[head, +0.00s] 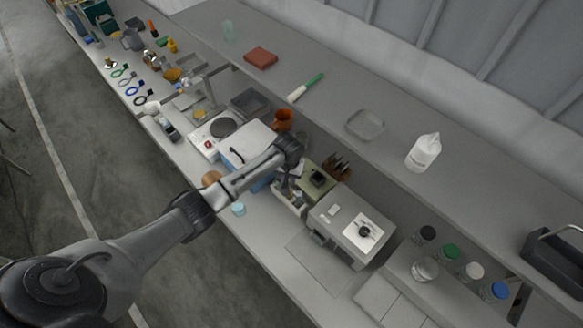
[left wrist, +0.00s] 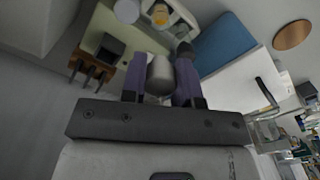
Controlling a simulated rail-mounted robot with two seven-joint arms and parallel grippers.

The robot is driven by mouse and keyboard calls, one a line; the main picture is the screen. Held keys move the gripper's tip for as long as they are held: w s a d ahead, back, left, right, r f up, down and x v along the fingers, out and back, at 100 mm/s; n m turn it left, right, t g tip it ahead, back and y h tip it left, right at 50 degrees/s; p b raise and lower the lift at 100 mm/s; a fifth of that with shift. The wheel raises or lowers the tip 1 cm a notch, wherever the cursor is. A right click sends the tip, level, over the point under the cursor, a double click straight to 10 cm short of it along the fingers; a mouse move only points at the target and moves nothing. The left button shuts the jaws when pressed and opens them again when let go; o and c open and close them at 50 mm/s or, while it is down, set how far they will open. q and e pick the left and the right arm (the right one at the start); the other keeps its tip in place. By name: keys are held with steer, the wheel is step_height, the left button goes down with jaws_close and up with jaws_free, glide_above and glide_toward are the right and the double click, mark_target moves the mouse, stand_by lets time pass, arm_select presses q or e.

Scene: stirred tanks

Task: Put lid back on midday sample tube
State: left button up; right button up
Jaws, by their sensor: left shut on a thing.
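My left gripper (head: 284,183) reaches down over the bench beside a small pale rack (head: 291,204). In the left wrist view its two purple fingers (left wrist: 160,84) are shut on a grey rounded cylindrical piece (left wrist: 159,74). I cannot tell whether that piece is the lid or another part. The rack (left wrist: 184,16) also shows at the top of the left wrist view, with a yellow-topped item (left wrist: 160,15) in it. A round white top (left wrist: 127,10) is beside it. I cannot tell which is the midday sample tube. My right gripper is not in view.
A blue box with a white lid (head: 246,141) stands left of the gripper. An olive block (head: 318,181), a brown holder (head: 337,166) and a grey-white instrument (head: 340,225) are at right. A light blue disc (head: 238,209) lies near the front edge. A raised shelf runs behind.

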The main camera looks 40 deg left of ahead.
arm_select(q)
steer(key=shift+w+a+f+m, duration=0.1)
steer(key=shift+a+f+m, duration=0.25)
steer(key=shift+a, duration=0.3)
steer(key=shift+w+r+m, duration=0.1)
steer(key=shift+m, duration=0.35)
steer(key=shift+w+d+m, duration=0.1)
steer(key=shift+d+m, duration=0.4)
steer(key=shift+a, duration=0.15)
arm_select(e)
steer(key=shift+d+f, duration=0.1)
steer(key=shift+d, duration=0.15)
arm_select(q)
step_height(320, 180, down, 4)
steer(key=b, duration=0.5)
steer(key=shift+f, duration=0.4)
steer(key=shift+f+b, duration=0.55)
steer(key=shift+f, duration=0.3)
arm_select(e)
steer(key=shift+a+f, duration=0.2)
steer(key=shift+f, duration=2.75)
arm_select(q)
steer(key=shift+p, duration=0.4)
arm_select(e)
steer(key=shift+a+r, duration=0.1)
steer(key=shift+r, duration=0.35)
